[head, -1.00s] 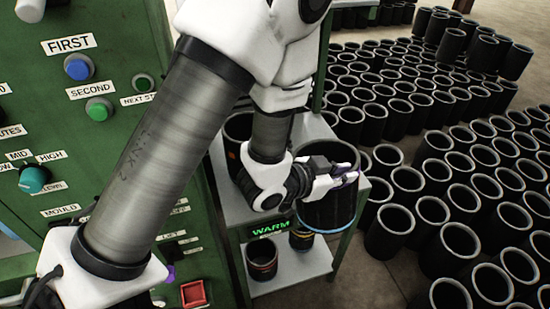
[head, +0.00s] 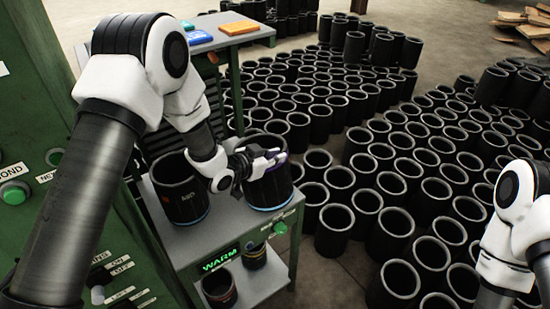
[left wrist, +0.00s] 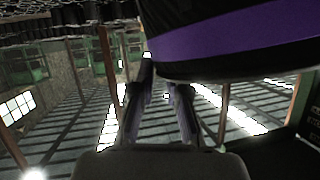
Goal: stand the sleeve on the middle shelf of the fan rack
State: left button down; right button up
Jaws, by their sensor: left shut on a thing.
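My left gripper (head: 264,158) is shut on the near wall of a black sleeve (head: 268,192) with a purple band at the top and a blue line at the bottom. The sleeve is upright at the right end of the fan rack's grey shelf (head: 215,240); I cannot tell whether its base touches. In the left wrist view the sleeve (left wrist: 235,45) fills the top, with the fingers (left wrist: 160,95) below it. Another black sleeve (head: 180,190) stands on the same shelf to the left. My right gripper is out of view.
A green machine panel (head: 30,165) is at left. Many black sleeves (head: 400,165) crowd the floor at right.

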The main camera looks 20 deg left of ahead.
pick_arm(q)
jog(key=shift+w+a+r, duration=0.1)
jog(key=shift+w+a, duration=0.05)
jog(key=shift+w, duration=0.55)
jog(key=shift+s+f+p, duration=0.15)
jog(key=shift+f+p, duration=0.25)
jog(key=shift+f, duration=0.1)
jog(key=shift+s+f+p, duration=0.15)
jog(key=shift+f+p, duration=0.25)
jog(key=shift+f, duration=0.1)
jog(key=shift+s+d+f, duration=0.2)
jog(key=shift+d+f, duration=0.1)
jog(key=shift+s+d+f, duration=0.15)
jog(key=shift+f, duration=0.2)
jog(key=c, duration=1.2)
grip_release()
jog(key=shift+f, duration=0.15)
jog(key=shift+c, duration=0.2)
jog(key=shift+o, duration=0.3)
jog(key=shift+w+a+f, duration=0.35)
jog(key=shift+w+a, duration=0.2)
jog(key=shift+a, duration=0.1)
jog(key=p, duration=0.5)
send_near(273, 167)
jog(key=shift+w+a, duration=0.25)
jog(key=shift+a, duration=0.15)
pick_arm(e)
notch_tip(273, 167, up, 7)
